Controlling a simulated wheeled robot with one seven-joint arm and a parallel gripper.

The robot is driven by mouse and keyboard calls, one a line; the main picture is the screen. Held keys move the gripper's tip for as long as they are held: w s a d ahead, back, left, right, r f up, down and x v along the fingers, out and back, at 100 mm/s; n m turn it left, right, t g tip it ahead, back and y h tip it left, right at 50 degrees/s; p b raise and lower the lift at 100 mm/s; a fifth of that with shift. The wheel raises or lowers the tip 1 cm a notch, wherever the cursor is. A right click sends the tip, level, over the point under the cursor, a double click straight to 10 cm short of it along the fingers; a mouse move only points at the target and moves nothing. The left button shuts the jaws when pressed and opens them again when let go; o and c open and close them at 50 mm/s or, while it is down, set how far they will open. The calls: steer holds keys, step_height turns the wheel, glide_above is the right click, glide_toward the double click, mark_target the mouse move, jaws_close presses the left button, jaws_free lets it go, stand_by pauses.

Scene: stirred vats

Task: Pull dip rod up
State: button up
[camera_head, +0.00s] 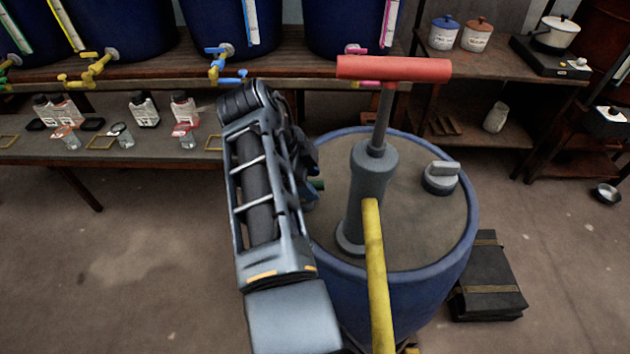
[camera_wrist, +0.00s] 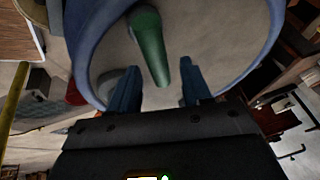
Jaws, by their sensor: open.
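The green dip rod (camera_wrist: 150,48) shows in the wrist view over the drum's grey top, its lower end in line with the gap between my fingers. My gripper (camera_wrist: 161,68) is open, with one blue finger on each side of that end. I cannot tell whether the fingers reach the rod's depth; no contact shows. In the head view only a small green bit of the rod (camera_head: 318,184) shows beside my arm, which hides the rest. The blue drum (camera_head: 450,255) stands upright on the floor.
A grey hand pump (camera_head: 370,190) with a red T-handle (camera_head: 394,68) and yellow hose (camera_head: 377,280) stands on the drum, right of my arm. A grey cap (camera_head: 440,178) sits farther right. Shelves with vats are behind. The floor at left is clear.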

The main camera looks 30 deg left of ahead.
steer(key=shift+x, duration=1.15)
jaws_close()
